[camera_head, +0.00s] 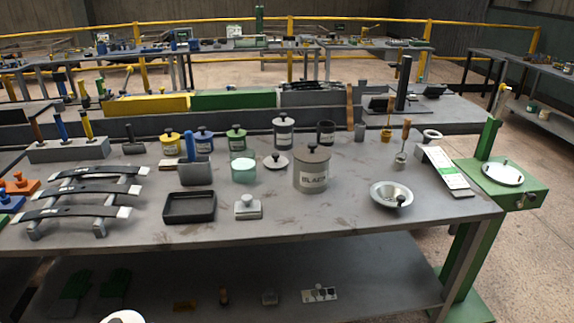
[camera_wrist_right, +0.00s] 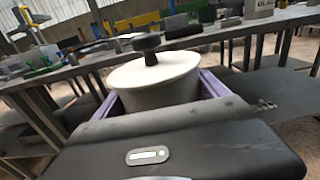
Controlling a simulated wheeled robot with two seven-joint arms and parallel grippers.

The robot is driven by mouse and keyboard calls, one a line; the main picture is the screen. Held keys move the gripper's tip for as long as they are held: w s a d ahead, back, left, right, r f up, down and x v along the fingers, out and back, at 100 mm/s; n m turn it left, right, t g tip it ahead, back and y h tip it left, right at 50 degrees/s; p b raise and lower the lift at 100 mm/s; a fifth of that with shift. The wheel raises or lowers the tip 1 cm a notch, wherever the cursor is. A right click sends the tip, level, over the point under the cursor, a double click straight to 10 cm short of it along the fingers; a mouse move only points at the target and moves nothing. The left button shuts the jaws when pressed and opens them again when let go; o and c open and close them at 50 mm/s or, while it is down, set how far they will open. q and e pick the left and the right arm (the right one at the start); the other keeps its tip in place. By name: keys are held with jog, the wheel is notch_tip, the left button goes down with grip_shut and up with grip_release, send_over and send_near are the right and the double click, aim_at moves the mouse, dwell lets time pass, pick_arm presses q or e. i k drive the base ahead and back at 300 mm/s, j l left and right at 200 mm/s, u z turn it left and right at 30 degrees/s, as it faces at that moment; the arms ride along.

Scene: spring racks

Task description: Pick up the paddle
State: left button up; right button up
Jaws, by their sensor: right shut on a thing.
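I cannot tell for certain which thing is the paddle. A blue-handled tool with a broad grey lower part (camera_head: 195,173) stands upright on the workbench (camera_head: 290,215), left of centre in the head view. A wooden-handled tool (camera_head: 404,142) stands towards the bench's right. In the right wrist view, my right gripper (camera_wrist_right: 162,92) is shut on a white pot (camera_wrist_right: 160,92) with a lid and black knob. Its purple fingers lie on both sides of the pot, and the bench is beyond it. My left gripper is not in view.
A large lidded jar (camera_head: 312,176), a black tray (camera_head: 190,207) and a metal bowl (camera_head: 378,193) stand on the bench. Leaf springs (camera_head: 85,190) lie on the left. A lower shelf (camera_head: 370,285) holds small items. The bench's front strip is mostly clear.

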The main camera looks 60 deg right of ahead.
aim_at(350, 124)
jog(key=k+l+z, duration=0.25)
jog(key=l, duration=0.3)
jog(key=k+l+z, duration=0.1)
jog(key=k+l, duration=0.15)
jog(key=k+l+z, duration=0.15)
jog(key=l, duration=0.25)
